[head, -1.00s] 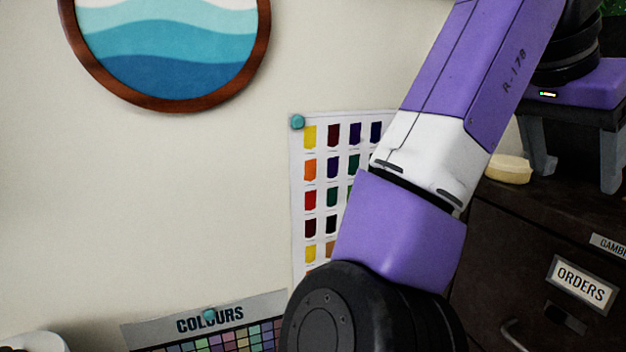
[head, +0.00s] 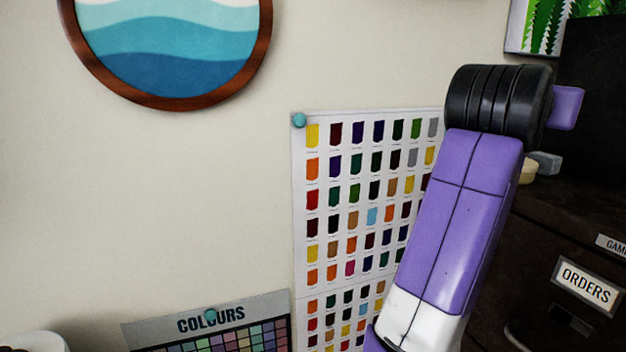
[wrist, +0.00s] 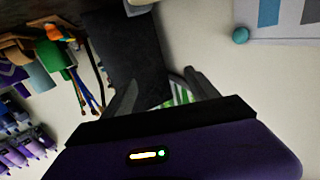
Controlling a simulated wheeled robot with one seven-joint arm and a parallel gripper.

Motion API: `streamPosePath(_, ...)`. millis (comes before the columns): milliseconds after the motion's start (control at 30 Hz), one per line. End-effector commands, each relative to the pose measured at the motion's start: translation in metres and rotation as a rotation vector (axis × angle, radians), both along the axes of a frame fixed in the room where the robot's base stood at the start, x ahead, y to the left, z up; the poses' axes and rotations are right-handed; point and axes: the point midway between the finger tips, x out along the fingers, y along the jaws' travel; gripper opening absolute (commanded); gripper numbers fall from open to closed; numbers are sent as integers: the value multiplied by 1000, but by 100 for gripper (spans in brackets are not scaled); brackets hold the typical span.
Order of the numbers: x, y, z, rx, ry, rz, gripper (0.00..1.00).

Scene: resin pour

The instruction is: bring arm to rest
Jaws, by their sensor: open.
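My gripper (wrist: 158,95) shows in the wrist view, with its two grey fingers apart and nothing seen between them. Beyond the fingers are a dark upright panel and a pale wall. The gripper is out of the head view. There, my purple and white arm rises on the right side, in front of the wall chart and the dark cabinet.
A colour chart (head: 341,210) hangs on the wall, beside a round wave picture (head: 170,60) and a COLOURS sheet (head: 215,322). A dark drawer cabinet (head: 545,235) stands at right. The wrist view shows cables (wrist: 88,85) and several purple items (wrist: 20,145) at left.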

Motion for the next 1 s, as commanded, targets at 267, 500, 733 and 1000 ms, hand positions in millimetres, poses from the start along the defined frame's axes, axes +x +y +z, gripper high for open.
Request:
streamPosePath(267, 12, 42, -55, -301, -99, 175, 68)
streamPosePath(500, -5, 82, -121, -463, -154, 347, 68)
streamPosePath(733, -43, 114, -192, -537, -188, 517, 68)
streamPosePath(1000, -112, 140, -272, -528, -202, 695, 68)
